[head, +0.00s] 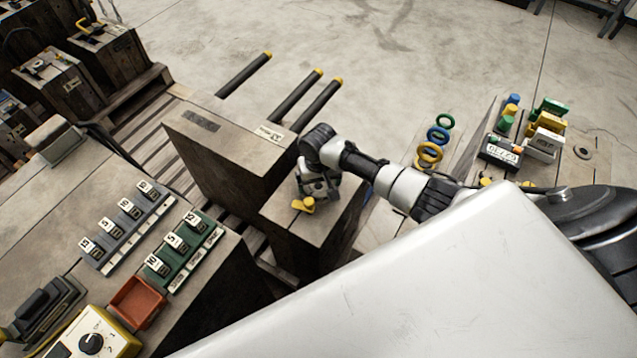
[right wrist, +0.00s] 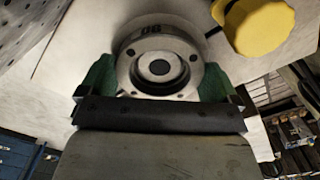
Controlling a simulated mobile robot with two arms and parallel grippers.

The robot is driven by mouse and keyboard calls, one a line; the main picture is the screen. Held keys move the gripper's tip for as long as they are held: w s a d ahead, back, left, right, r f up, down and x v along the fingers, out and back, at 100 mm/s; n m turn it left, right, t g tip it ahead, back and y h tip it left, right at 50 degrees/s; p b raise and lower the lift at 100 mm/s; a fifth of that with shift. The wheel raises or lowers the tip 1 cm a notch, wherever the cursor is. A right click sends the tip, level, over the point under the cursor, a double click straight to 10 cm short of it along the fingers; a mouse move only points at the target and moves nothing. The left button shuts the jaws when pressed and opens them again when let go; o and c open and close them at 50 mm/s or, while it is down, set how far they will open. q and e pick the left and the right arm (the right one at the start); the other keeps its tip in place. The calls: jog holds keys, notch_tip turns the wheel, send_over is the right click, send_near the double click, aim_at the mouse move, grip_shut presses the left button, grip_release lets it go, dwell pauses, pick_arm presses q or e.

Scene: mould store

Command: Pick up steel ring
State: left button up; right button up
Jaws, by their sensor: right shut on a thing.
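The steel ring (right wrist: 158,42) shows in the right wrist view as a round grey metal piece with a dark centre, small holes in its face and dark marking on its rim. My right gripper (head: 318,190) is shut on it. Its green fingers touch the ring on both sides in the right wrist view. In the head view the gripper is low over the top of a tall grey block, and I cannot make out the ring there. I cannot tell whether the ring touches the block top. My left gripper is not in view.
A yellow knob-like piece (head: 304,205) is close beside the gripper. A larger block (head: 215,135) with yellow-tipped dark bars stands to the left. Numbered racks and a red tray (head: 137,302) are at lower left. Coloured rings (head: 438,134) lie at right. Open floor is behind.

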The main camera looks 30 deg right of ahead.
jog(key=shift+r, duration=0.1)
jog(key=shift+r, duration=0.55)
jog(key=r, duration=0.1)
jog(key=r+p, duration=0.1)
jog(key=d+r, duration=0.1)
jog(key=shift+s+r, duration=0.3)
jog(key=shift+s, duration=0.05)
jog(key=s+d+r+p, duration=0.2)
jog(key=s+d+r, duration=0.4)
jog(key=s+d, duration=0.1)
jog(key=shift+s+d, duration=0.15)
jog(key=shift+d, duration=0.1)
jog(key=shift+r, duration=0.15)
